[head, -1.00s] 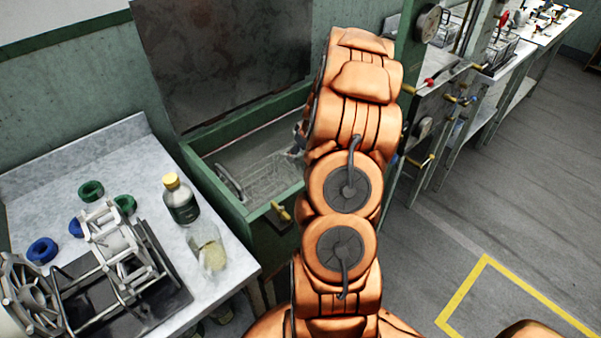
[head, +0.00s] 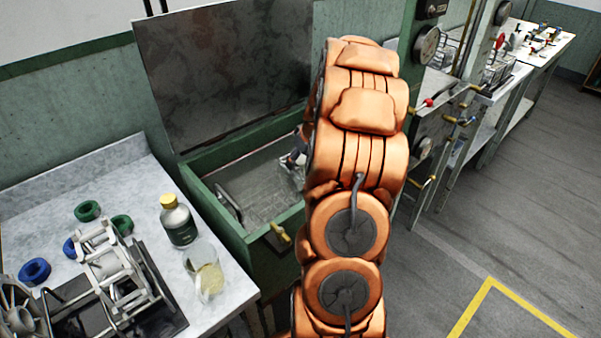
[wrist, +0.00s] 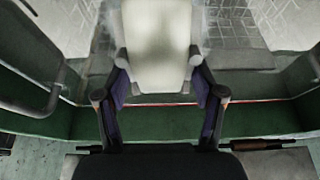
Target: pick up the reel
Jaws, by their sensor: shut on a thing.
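The reel (wrist: 157,45) shows in the wrist view as a pale, smooth, rounded body between my fingers. My gripper (wrist: 158,72) is shut on it, one dark finger on each side. In the head view a small grey piece of the reel (head: 291,177) shows below my gripper (head: 297,156), inside the right end of the green basin (head: 205,172). My orange arm hides most of the gripper and the rest of the reel there. I cannot tell how far the reel is above the basin floor.
The basin's dark lid (head: 230,70) stands open behind it. A curved metal handle (head: 229,203) is at its left end and a brass tap (head: 279,234) in front. The left table holds a yellow-capped bottle (head: 178,222), a glass beaker (head: 207,272) and a metal frame (head: 115,265).

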